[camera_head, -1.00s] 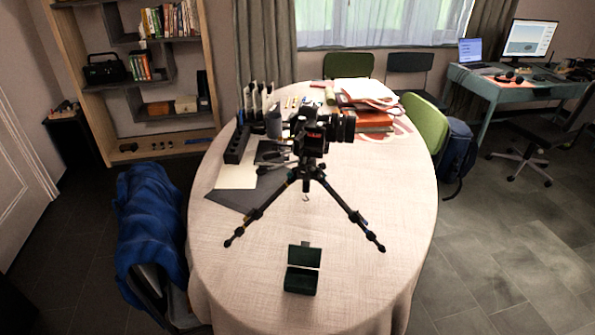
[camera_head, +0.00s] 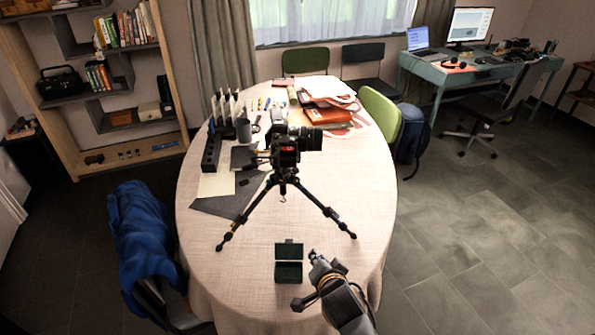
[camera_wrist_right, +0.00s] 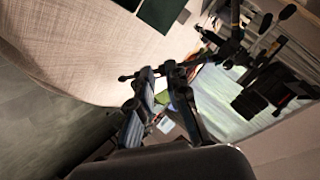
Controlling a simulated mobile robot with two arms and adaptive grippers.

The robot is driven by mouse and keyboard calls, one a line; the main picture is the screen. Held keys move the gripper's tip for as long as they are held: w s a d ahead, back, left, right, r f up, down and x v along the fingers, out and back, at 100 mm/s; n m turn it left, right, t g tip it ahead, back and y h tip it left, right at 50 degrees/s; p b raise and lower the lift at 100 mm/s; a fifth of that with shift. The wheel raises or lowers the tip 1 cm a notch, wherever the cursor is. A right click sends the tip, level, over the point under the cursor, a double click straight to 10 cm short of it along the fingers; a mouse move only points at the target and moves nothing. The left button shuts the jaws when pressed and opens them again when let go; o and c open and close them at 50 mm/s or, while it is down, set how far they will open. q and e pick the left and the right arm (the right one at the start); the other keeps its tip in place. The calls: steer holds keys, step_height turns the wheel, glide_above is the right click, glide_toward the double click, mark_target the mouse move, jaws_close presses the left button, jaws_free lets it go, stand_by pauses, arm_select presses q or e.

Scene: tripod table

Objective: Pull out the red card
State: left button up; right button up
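A black camera (camera_head: 284,146) stands on a small black tripod (camera_head: 284,180) on the table. My right gripper (camera_head: 314,258) is just right of the box in the head view, apart from the camera. My left gripper is out of view.
A black organizer (camera_head: 211,150), papers and a stack of red and white folders (camera_head: 330,112) lie behind. A blue jacket (camera_head: 143,235) hangs on a chair at the left; a green chair (camera_head: 381,115) is at the right.

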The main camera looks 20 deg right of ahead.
steer(key=w+r+m+t, duration=0.35)
steer(key=w+r, duration=0.35)
steer(key=r, duration=0.3)
steer(key=m+t+p, duration=0.2)
steer(key=m+t, duration=0.1)
steer(key=m, duration=0.2)
glide_toward(288, 151)
steer(key=w, duration=0.1)
steer(key=w+b, duration=0.1)
steer(key=w, duration=0.1)
steer(key=w+b, duration=0.1)
steer(key=w, duration=0.1)
steer(key=shift+d, duration=0.3)
steer(key=shift+w+d+r+b, duration=0.15)
steer(key=shift+w+b, duration=0.45)
steer(key=shift+w, duration=0.7)
steer(key=shift+c, duration=0.2)
jaws_close()
